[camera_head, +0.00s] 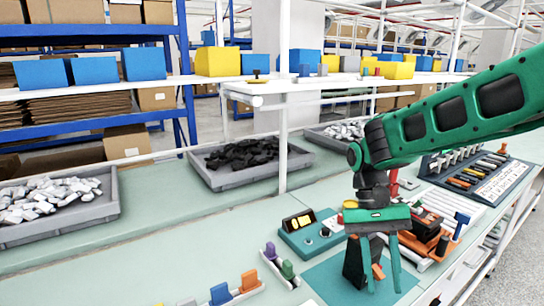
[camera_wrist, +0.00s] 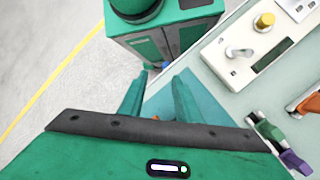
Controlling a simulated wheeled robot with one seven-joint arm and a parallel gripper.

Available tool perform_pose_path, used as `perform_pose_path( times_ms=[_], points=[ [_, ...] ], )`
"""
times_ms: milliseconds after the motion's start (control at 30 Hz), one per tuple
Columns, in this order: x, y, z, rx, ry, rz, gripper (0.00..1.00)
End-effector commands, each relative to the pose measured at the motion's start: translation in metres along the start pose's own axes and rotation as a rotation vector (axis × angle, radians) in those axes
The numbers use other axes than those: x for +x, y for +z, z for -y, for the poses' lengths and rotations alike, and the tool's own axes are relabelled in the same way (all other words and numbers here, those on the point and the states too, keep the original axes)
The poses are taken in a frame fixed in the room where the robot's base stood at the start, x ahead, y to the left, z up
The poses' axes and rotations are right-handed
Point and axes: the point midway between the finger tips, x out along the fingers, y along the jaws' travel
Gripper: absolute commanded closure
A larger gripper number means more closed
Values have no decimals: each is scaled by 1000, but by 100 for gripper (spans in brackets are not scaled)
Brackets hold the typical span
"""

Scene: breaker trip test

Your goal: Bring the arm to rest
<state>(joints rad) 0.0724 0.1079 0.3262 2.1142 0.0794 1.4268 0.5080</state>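My green arm (camera_head: 455,112) reaches in from the right in the head view and bends down over the teal mat (camera_head: 325,275) on the bench. My gripper (camera_head: 383,282) points down with its two fingers apart. No object is clearly held between them; a small orange part (camera_head: 377,271) shows behind the fingers, and a black piece (camera_head: 354,263) stands just left of them. In the wrist view, my gripper (camera_wrist: 160,78) also shows its fingers spread, with the teal mat beyond. Whether the fingertips touch anything cannot be told.
A teal tester box (camera_head: 308,236) stands left of the gripper. An orange-and-black device (camera_head: 428,238) is close on its right. Coloured clips stand in a front rack (camera_head: 235,297). A grey bin of black parts (camera_head: 215,180) is further back. An overhead shelf (camera_head: 290,84) spans the bench.

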Motion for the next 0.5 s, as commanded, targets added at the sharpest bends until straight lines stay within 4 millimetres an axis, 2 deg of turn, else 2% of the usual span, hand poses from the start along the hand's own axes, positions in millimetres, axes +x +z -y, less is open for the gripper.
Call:
perform_pose_path(
  times_ms=[33,267,400,500],
  points=[
    [1,2,-17,22,-21,-37,69],
    [19,11,-96,106,-123,-174,69],
    [39,24,-141,152,-187,-249,69],
    [56,36,-167,181,-232,-301,69]
  ],
)
